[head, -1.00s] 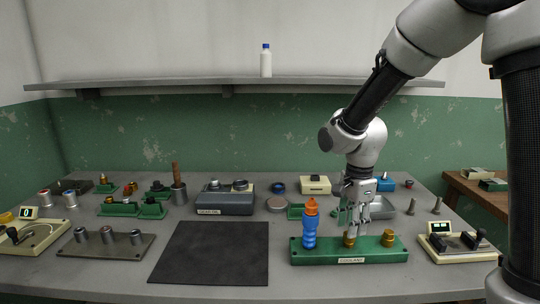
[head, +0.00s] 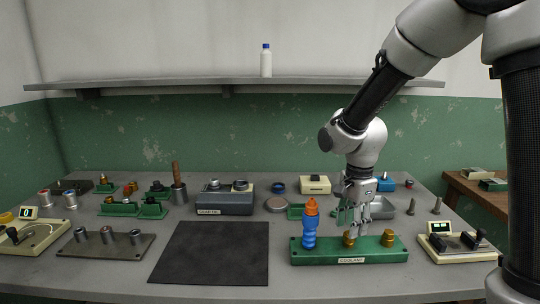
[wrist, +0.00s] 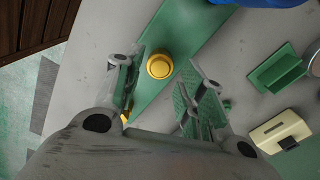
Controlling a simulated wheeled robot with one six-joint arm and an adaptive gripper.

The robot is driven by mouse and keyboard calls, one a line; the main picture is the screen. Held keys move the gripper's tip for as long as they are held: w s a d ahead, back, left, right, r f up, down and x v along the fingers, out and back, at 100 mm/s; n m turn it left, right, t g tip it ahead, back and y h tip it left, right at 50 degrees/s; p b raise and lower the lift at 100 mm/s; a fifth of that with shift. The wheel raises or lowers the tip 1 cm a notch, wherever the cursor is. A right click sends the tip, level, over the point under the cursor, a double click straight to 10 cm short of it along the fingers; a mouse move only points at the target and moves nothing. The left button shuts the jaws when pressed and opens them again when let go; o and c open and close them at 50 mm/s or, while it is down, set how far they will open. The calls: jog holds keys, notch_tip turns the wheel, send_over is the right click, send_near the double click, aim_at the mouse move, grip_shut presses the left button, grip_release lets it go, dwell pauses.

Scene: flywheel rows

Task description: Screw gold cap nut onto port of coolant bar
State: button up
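The green coolant bar (head: 310,255) lies at the front right of the table. My gripper (head: 355,222) points down just above the middle nut. In the wrist view, its two fingers (wrist: 160,88) are spread apart, with the round gold cap nut (wrist: 159,65) showing between and beyond them, not visibly touched. The port under the nut is hidden.
A dark mat (head: 212,252) lies left of the bar, and a cream device with black knobs (head: 457,243) stands to its right. A grey tray (head: 382,207) and a green holder (head: 296,211) stand behind the bar.

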jog(key=n, duration=0.6)
jog(key=shift+n, duration=0.4)
jog(key=n, duration=1.2)
jog(key=shift+n, duration=0.4)
jog(key=n, duration=0.7)
jog(key=shift+f, duration=0.15)
jog(key=shift+f, duration=1.35)
